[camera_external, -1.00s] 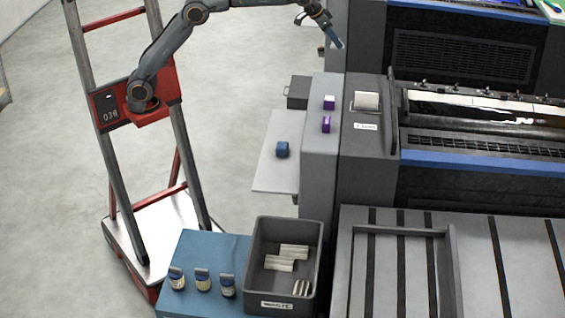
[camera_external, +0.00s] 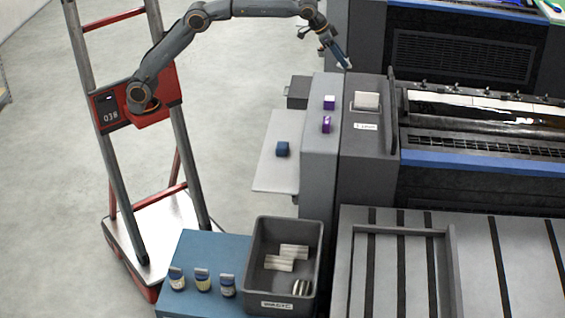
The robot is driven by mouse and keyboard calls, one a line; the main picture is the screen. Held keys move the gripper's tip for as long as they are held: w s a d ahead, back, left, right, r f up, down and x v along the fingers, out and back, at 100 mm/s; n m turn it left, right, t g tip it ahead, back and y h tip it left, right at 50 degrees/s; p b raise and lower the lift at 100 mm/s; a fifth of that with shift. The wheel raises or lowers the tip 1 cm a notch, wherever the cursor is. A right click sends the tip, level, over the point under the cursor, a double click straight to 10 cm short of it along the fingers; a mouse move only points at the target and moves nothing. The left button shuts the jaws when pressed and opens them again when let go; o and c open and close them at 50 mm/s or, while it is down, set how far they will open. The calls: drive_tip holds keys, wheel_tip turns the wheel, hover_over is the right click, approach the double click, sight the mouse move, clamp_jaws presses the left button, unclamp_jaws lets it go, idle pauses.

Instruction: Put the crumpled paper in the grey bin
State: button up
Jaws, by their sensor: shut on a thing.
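My gripper (camera_external: 346,64) hangs at the top middle, pointing down and right, above the grey machine housing. It is shut on a small pale thing at its fingertips, too small here to tell whether it is the crumpled paper. The grey bin (camera_external: 257,296) stands at the bottom middle, well below and left of my gripper. It has a white label on its front and holds pale folded pieces (camera_external: 286,257) and a shiny roll-like piece (camera_external: 301,287).
A blue box (camera_external: 215,247) with several small jars stands left of the bin. Two purple blocks are on the machine housing (camera_external: 318,165). A slotted grey table (camera_external: 475,260) fills the lower right.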

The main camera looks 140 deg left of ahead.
drive_tip(key=w+d+f+m+t+h+b, duration=0.15)
drive_tip(key=w+d+f+m, duration=0.25)
drive_tip(key=w+d+f, duration=0.8)
drive_tip(key=m+h+b, duration=0.6)
drive_tip(key=m, duration=0.5)
hover_over(284, 280)
drive_tip(key=s+a, duration=0.1)
drive_tip(key=s, duration=0.1)
wheel_tip(284, 280, down, 38)
drive_tip(key=shift+t, duration=0.25)
wheel_tip(284, 280, down, 6)
drive_tip(key=shift+d+r+p, duration=0.1)
drive_tip(key=shift+r+p, duration=0.05)
drive_tip(key=shift+p, duration=0.25)
drive_tip(key=shift+f, duration=2.1)
drive_tip(key=shift+f, duration=0.15)
